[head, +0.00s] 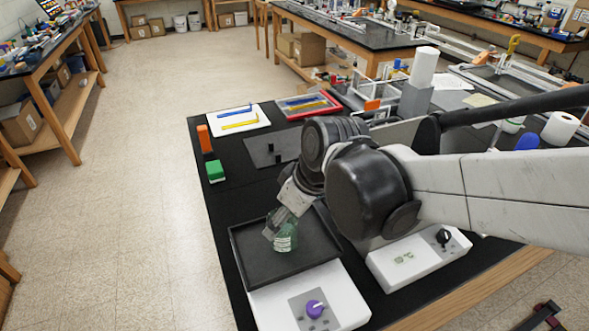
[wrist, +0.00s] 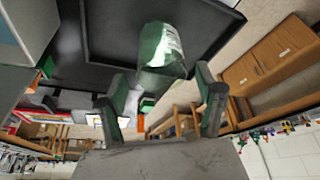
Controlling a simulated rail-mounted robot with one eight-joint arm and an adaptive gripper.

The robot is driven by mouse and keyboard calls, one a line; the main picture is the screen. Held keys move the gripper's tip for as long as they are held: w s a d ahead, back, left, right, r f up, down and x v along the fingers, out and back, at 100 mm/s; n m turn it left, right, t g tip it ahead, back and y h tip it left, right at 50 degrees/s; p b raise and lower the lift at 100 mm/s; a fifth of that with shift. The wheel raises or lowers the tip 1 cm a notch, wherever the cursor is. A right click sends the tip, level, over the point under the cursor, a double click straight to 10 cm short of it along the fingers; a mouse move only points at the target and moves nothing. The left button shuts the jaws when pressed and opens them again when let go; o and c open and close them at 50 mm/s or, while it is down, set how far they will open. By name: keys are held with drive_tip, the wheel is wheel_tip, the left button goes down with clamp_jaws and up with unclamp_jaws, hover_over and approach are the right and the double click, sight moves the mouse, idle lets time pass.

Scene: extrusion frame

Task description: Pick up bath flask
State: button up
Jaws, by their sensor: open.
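The bath flask (head: 287,240) is green, see-through and marked with pale bands. It is over the black tray (head: 247,270) of a white unit with a purple knob. In the wrist view the flask (wrist: 163,50) shows just beyond and between my fingertips. My gripper (head: 275,226) reaches down at the flask from above and partly hides it in the head view. In the wrist view my gripper (wrist: 160,80) has its two fingers spread wide, with a gap between them. I cannot tell whether a finger touches the glass.
A second white unit with a black knob (head: 442,237) stands right of the tray. An orange block (head: 204,138) and a green block (head: 215,171) lie at the bench's left edge. A grey plate (head: 262,150) and a white tray with strips (head: 222,130) lie behind.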

drive_tip(key=shift+x, duration=3.3)
drive_tip(key=shift+s, duration=0.2)
drive_tip(key=c, duration=1.3)
